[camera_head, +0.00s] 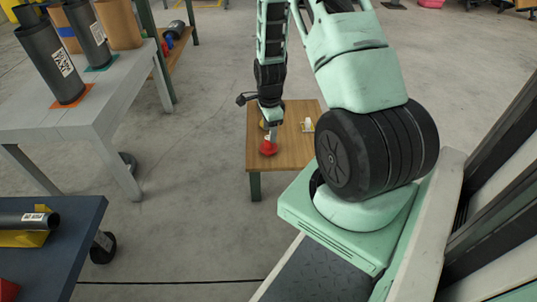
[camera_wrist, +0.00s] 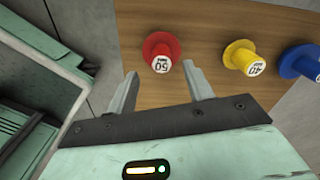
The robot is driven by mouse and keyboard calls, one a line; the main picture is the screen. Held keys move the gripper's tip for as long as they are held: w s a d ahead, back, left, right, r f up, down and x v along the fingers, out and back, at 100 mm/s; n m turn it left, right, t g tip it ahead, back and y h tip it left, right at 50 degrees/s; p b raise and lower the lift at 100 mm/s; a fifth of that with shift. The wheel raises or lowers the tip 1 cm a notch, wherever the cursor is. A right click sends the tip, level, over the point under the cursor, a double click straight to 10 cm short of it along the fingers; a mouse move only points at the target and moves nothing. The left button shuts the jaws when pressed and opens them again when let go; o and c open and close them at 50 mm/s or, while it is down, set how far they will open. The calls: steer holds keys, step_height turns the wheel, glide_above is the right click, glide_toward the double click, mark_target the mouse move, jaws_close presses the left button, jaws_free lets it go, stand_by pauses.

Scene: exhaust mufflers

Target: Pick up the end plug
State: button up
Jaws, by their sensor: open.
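Three flanged end plugs stand in a row on a small wooden table. The red end plug (camera_wrist: 160,52) has a white end marked 50, and it also shows in the head view (camera_head: 268,149). The yellow end plug (camera_wrist: 240,57) and the blue end plug (camera_wrist: 303,61) stand to its right in the wrist view; the blue one is cut by the picture's edge. My gripper (camera_wrist: 162,76) is open and empty. In the wrist view its fingertips straddle the red plug's line, just short of its flange. The head view shows my gripper (camera_head: 270,122) over the table.
The wooden table (camera_head: 291,147) also holds a small white and yellow item (camera_head: 307,125). A grey table (camera_head: 90,122) with dark cylinders stands at the left. A blue-topped table (camera_head: 70,225) stands at the lower left. Open concrete floor lies between them.

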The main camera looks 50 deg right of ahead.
mark_target(269, 145)
steer(key=shift+w+f+b, duration=0.2)
steer(key=shift+f+b, duration=2)
steer(key=shift+f, duration=0.5)
steer(key=shift+r, duration=0.1)
steer(key=c, duration=1.1)
